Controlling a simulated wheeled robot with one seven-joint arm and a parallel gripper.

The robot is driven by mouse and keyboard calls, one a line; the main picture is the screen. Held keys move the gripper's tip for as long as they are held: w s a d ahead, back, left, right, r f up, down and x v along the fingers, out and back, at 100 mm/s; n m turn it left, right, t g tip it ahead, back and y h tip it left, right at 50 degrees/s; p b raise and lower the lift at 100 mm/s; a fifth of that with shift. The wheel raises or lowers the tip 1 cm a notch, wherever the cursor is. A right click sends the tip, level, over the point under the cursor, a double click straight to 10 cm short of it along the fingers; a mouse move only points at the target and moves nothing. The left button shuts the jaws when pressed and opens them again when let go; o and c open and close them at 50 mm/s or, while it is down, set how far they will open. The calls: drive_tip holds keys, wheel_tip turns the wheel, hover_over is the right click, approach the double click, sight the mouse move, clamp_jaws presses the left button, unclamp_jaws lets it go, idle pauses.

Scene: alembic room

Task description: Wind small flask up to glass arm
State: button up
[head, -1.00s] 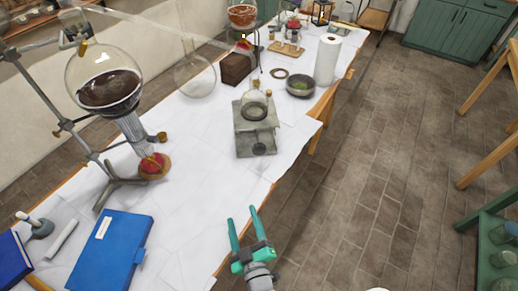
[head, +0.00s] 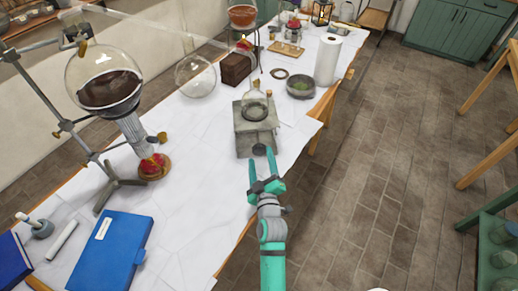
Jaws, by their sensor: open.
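A small clear flask (head: 255,98) stands on a grey lab jack (head: 243,139) in the middle of the table. The jack's dark round knob (head: 259,149) faces my side. My gripper (head: 261,157) is open, its two teal fingers pointing at the knob, one to either side of its near end. I cannot tell whether they touch it. A long glass arm (head: 160,30) slopes down to the right from the big round flask (head: 106,80) of dark liquid. Its lower end is behind and above the small flask, and the exact gap is hard to judge.
A metal stand (head: 116,183) and a burner with a red top (head: 154,165) are at left. A blue folder (head: 112,250) lies at the front left. A bowl (head: 300,86), a paper roll (head: 327,60) and an empty round flask (head: 196,77) stand behind.

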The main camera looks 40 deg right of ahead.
sight(260, 152)
drive_tip(key=x, duration=0.3)
drive_tip(key=shift+w+d, duration=0.3)
drive_tip(key=shift+x, duration=0.8)
drive_tip(key=shift+a, duration=0.1)
drive_tip(key=shift+s, duration=0.1)
drive_tip(key=c, duration=1.1)
